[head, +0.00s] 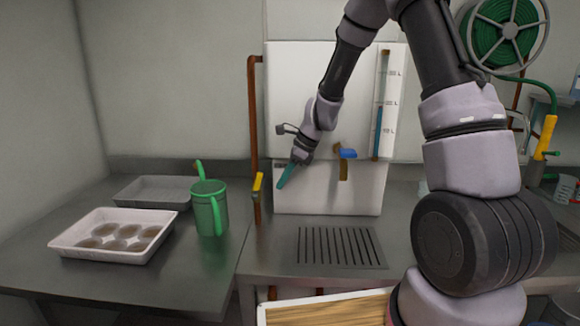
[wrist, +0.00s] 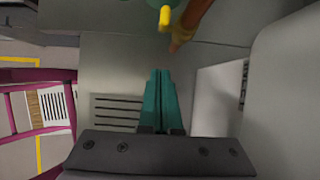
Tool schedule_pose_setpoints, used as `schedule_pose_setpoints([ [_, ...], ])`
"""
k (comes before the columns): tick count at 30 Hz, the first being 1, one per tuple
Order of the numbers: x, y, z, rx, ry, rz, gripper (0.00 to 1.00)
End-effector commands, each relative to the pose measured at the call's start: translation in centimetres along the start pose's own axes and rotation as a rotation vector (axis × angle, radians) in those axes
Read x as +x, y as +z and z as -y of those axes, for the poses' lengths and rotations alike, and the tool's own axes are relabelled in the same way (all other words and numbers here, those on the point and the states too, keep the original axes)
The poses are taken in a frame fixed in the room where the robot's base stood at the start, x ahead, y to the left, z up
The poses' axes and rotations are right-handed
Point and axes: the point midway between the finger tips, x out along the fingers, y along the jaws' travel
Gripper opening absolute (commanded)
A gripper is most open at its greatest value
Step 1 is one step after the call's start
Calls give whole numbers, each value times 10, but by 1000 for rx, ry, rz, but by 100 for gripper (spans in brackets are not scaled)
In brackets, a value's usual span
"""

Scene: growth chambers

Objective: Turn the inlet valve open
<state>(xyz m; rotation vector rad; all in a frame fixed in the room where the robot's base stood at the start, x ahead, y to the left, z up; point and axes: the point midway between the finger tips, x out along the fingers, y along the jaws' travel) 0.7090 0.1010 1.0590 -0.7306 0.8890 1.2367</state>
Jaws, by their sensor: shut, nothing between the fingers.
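A yellow valve lever (head: 258,182) sits on the copper pipe (head: 254,120) at the left of the white tank (head: 295,85). The lever looks near upright, slightly tilted, beside the pipe. In the wrist view the yellow lever (wrist: 165,17) and the orange-brown pipe (wrist: 192,28) are at the top, beyond my fingertips. My gripper (head: 281,186), with teal fingers, is shut and empty, just right of the lever and in front of the tank. It also shows shut in the wrist view (wrist: 160,75). I see a gap between fingers and lever in both views.
A blue-handled tap (head: 347,153) is on the tank front, right of my gripper. A drain grate (head: 340,247) lies below. A green jug (head: 209,208), a white tray (head: 115,236) of round brown items and a grey tray (head: 155,190) stand left. Another yellow handle (head: 546,135) is right.

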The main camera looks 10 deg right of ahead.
Motion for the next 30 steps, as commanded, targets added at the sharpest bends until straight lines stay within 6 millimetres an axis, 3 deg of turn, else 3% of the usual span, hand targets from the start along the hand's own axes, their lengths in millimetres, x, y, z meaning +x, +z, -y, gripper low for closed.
schedule_pose_setpoints([
  [3, 4, 21, 0, -4, -2, 2, 0],
  [7, 7, 33, 0, -3, -1, 1, 0],
  [23, 8, 41, 0, -1, -1, 1, 0],
  [30, 9, 62, 0, -4, -1, 1, 0],
])
